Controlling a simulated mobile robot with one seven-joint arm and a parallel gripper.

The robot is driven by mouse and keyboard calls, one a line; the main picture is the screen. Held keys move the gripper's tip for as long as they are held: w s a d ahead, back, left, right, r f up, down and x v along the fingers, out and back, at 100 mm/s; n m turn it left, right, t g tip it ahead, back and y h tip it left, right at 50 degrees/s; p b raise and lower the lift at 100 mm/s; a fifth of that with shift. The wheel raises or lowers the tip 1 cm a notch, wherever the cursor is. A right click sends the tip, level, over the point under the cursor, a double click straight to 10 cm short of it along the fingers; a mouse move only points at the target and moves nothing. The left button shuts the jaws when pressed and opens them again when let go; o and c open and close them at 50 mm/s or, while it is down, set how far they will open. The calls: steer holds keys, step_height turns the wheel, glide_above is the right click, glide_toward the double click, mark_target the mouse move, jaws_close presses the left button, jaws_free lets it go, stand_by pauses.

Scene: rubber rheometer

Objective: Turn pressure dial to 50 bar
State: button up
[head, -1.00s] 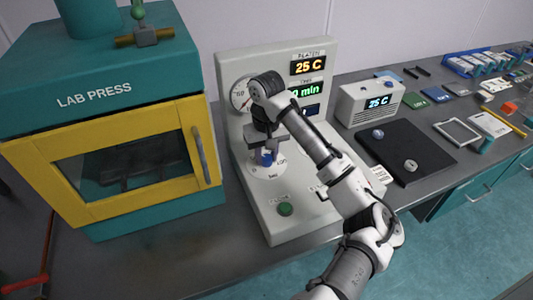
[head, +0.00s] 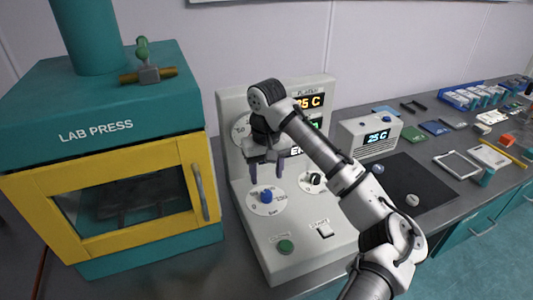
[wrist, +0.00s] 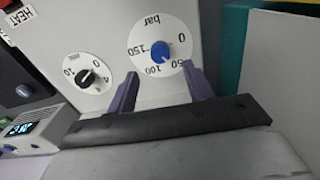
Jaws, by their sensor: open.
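The pressure dial has a blue knob (head: 266,196) on a round white scale marked in bar, on the sloped front panel of the rheometer (head: 283,235). The wrist view shows the knob (wrist: 157,52) and scale upside down, with 50, 100 and 150 readable. I cannot tell for certain where its pointer stands. My gripper (head: 267,172) is open and empty, its two purple fingers pointing down above and behind the knob, apart from it. In the wrist view the fingertips (wrist: 163,80) lie either side of the scale's near edge.
A second, black dial (head: 313,182), a white rocker switch (head: 324,230) and a green button (head: 285,245) share the panel. The lab press (head: 120,150) stands close on the left. A small display box (head: 372,138) and black mat (head: 430,190) are to the right.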

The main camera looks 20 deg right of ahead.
mark_target(267, 193)
step_height(267, 193, up, 7)
steer(key=shift+b, duration=0.35)
stand_by(0.4)
